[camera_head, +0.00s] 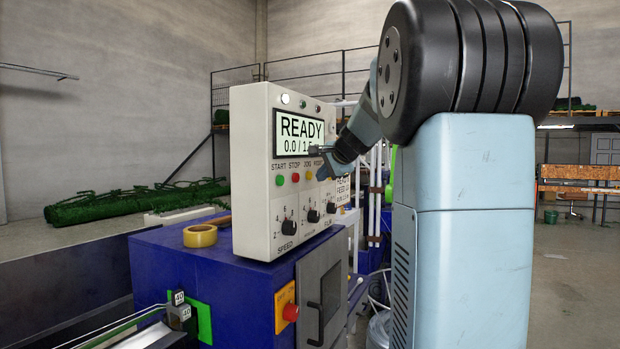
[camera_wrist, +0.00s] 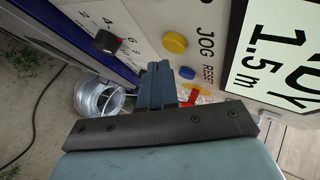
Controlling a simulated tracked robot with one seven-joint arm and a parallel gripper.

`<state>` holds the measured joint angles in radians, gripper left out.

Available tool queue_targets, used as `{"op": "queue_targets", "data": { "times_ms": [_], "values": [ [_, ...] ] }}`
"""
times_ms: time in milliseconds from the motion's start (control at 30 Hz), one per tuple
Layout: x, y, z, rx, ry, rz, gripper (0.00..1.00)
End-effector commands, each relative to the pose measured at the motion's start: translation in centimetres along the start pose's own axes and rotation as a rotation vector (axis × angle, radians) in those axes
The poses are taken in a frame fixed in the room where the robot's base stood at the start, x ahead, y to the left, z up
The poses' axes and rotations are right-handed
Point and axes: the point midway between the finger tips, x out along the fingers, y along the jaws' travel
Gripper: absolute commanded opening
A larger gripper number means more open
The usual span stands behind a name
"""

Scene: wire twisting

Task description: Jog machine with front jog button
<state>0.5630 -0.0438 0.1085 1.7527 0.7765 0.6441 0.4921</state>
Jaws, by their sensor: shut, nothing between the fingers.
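The control box (camera_head: 256,215) has a display (camera_head: 299,134) reading READY and a row of buttons below it. The yellow JOG button (camera_head: 308,175) is right of the red STOP button (camera_head: 295,177). In the wrist view the JOG button (camera_wrist: 175,42) is a round yellow knob beside its label, with a blue RESET button (camera_wrist: 186,73) near it. My gripper (camera_head: 316,150) is in front of the display's lower right corner, above the button row. In the wrist view its fingers (camera_wrist: 158,66) are together and empty, apart from the JOG button in the picture. Contact with the panel cannot be told.
Dark dial knobs (camera_head: 313,216) sit under the buttons. A yellow tape roll (camera_head: 200,236) lies on the blue machine housing (camera_head: 165,262). An orange plate with a red button (camera_head: 291,312) is on the housing's side. A wire coil (camera_wrist: 98,98) stands below the box.

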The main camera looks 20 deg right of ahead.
Motion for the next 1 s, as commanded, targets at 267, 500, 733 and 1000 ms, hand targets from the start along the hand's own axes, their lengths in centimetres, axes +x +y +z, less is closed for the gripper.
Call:
{"op": "queue_targets", "data": {
  "times_ms": [267,500,733,1000],
  "values": [
    [0.0,0.0,-0.01,0.0,0.0,0.0,0.0],
    [0.0,0.01,-0.02,0.0,0.0,0.0,0.0],
    [0.1,-0.08,0.05,0.0,0.0,0.0,0.0],
    [0.55,-0.54,0.33,0.0,0.001,0.0,0.0]
  ]
}}
